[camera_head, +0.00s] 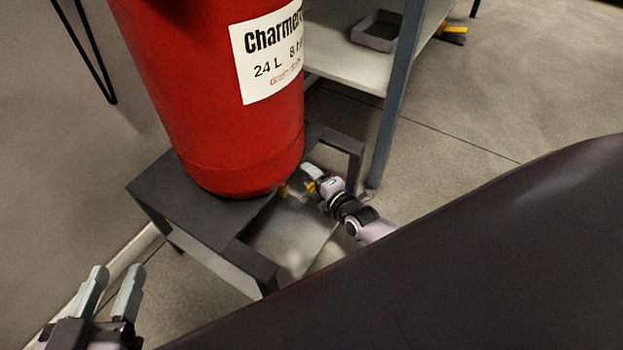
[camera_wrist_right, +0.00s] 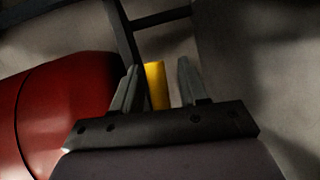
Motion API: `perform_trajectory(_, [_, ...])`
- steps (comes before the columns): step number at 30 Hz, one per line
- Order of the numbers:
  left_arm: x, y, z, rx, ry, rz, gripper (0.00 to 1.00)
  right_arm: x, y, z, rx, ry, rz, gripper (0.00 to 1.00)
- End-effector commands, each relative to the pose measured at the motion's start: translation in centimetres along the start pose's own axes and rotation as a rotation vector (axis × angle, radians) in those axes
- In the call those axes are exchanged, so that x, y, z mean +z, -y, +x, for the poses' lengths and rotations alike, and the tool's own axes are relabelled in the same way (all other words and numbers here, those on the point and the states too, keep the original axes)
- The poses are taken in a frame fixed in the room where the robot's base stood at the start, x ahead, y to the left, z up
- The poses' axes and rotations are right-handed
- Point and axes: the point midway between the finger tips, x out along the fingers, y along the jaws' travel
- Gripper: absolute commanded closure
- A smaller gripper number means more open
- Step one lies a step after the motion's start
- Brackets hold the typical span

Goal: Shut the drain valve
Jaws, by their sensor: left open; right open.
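A red tank (camera_head: 225,110) with a white label stands upright on a dark stand (camera_head: 160,205). A small brass-yellow valve fitting (camera_head: 283,190) shows low on the tank's right side. My right gripper (camera_head: 311,178) is beside it, partly hiding it. In the right wrist view, a yellow lever (camera_wrist_right: 155,85) lies between the open fingers of my right gripper (camera_wrist_right: 159,66), nearer the left finger; I cannot tell whether they touch. Whether the valve is open or shut cannot be told. My left gripper (camera_head: 115,270) is open and empty at lower left, away from the tank.
A shelf unit with a grey leg (camera_head: 392,110) stands behind and right of the stand, with a grey tray (camera_head: 378,31) on it. A yellow brush-like object (camera_head: 454,32) is farther back. A large dark surface fills the lower right. Open floor lies right of the shelf.

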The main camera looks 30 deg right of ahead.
Motion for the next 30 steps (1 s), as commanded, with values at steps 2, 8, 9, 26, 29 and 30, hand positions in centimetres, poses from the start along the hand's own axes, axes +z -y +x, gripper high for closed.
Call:
perform_trajectory(2, [-0.01, -0.01, 0.0, 0.0, 0.0, 0.0, 0.57, -0.02, -0.01, -0.01, 0.0, 0.0, 0.001, 0.7])
perform_trajectory(8, [-0.02, -0.02, 0.0, 0.001, 0.0, 0.0, 0.57, -0.02, 0.0, -0.02, 0.0, 0.0, 0.001, 1.0])
perform_trajectory(9, [-0.04, -0.02, -0.01, 0.001, 0.0, 0.0, 0.57, -0.02, -0.01, -0.03, 0.0, 0.0, 0.0, 1.0])
perform_trajectory(26, [0.23, -0.41, 0.55, 0.019, 0.036, -0.054, 0.57, -0.13, -0.9, -0.25, 0.055, 0.025, -0.12, 1.0])
perform_trajectory(29, [0.18, -0.41, 0.57, 0.017, 0.035, -0.056, 0.57, -0.13, -0.91, -0.25, 0.055, 0.024, -0.121, 1.0])
perform_trajectory(30, [0.17, -0.41, 0.57, 0.017, 0.034, -0.056, 0.57, -0.13, -0.92, -0.25, 0.055, 0.024, -0.121, 1.0])
